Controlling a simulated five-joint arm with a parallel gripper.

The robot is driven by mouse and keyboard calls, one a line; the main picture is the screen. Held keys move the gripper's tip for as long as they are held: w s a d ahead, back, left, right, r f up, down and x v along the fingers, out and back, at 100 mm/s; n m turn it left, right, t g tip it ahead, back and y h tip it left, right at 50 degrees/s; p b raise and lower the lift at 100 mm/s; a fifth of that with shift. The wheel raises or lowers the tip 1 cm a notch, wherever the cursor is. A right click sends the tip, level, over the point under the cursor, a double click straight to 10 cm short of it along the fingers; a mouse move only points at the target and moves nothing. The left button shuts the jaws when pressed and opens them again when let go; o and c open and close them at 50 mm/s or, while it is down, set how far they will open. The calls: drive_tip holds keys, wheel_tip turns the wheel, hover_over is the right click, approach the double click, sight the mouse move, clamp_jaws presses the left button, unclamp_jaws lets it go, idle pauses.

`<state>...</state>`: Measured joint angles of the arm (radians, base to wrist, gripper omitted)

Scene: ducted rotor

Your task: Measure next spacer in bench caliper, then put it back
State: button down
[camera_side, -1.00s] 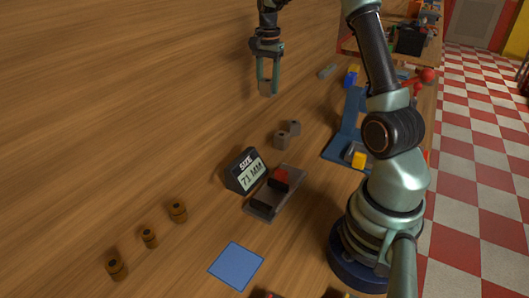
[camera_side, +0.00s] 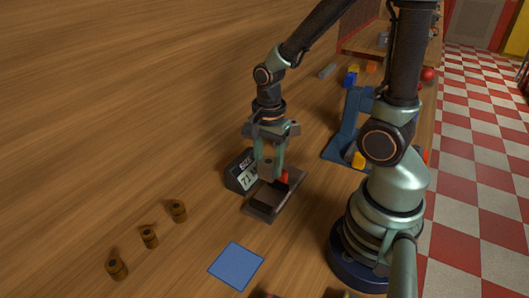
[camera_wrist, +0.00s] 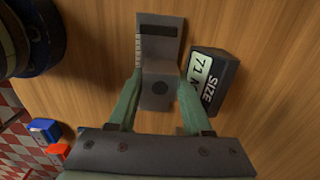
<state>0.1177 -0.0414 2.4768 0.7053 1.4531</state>
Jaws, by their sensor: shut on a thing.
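The caliper's red jaw (camera_side: 284,177) shows just right of the fingers in the side view. The size display (camera_side: 241,172) is partly hidden there; in the wrist view (camera_wrist: 208,78) it reads 71.
A blue square mat (camera_side: 236,265) lies in front of the caliper. A blue stand (camera_side: 350,130) is behind, near my arm. The wood surface at far left is clear.

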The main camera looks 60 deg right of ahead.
sight(280, 179)
drive_tip(key=shift+s+a+f, duration=0.15)
drive_tip(key=shift+s, duration=0.15)
drive_tip(key=shift+f, duration=0.1)
drive_tip(key=shift+f, duration=3.25)
drive_tip(key=shift+c, duration=1.3)
unclamp_jaws()
